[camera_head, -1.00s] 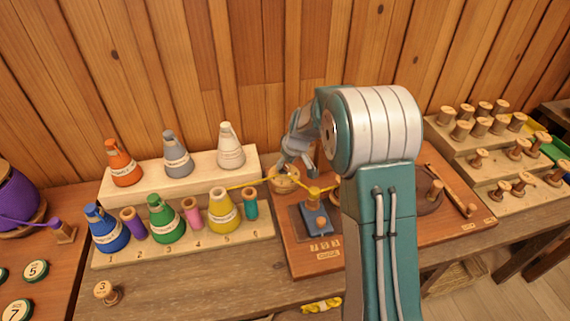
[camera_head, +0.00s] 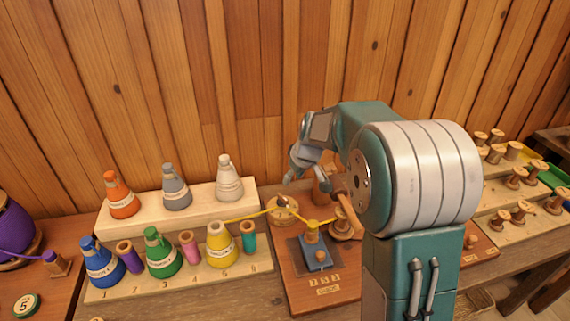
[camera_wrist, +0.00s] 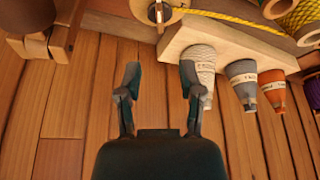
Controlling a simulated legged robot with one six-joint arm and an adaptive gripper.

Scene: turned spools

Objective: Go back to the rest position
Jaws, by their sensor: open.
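My gripper (camera_head: 291,172) is raised above the back of the wooden winding board (camera_head: 298,292), near the plank wall. In the wrist view my gripper (camera_wrist: 157,80) has its two fingers spread, with nothing between them. A yellow thread (camera_head: 243,217) runs from the yellow cone (camera_head: 220,244) to the round wooden piece (camera_head: 282,211) and on to the blue block (camera_head: 317,255). My arm hides part of the board's right side.
A rack at left holds several cones, with a white cone (camera_head: 228,178) at its upper right. Stepped shelves (camera_head: 501,196) with wooden spools stand at right. The plank wall (camera_head: 250,80) is close behind my gripper.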

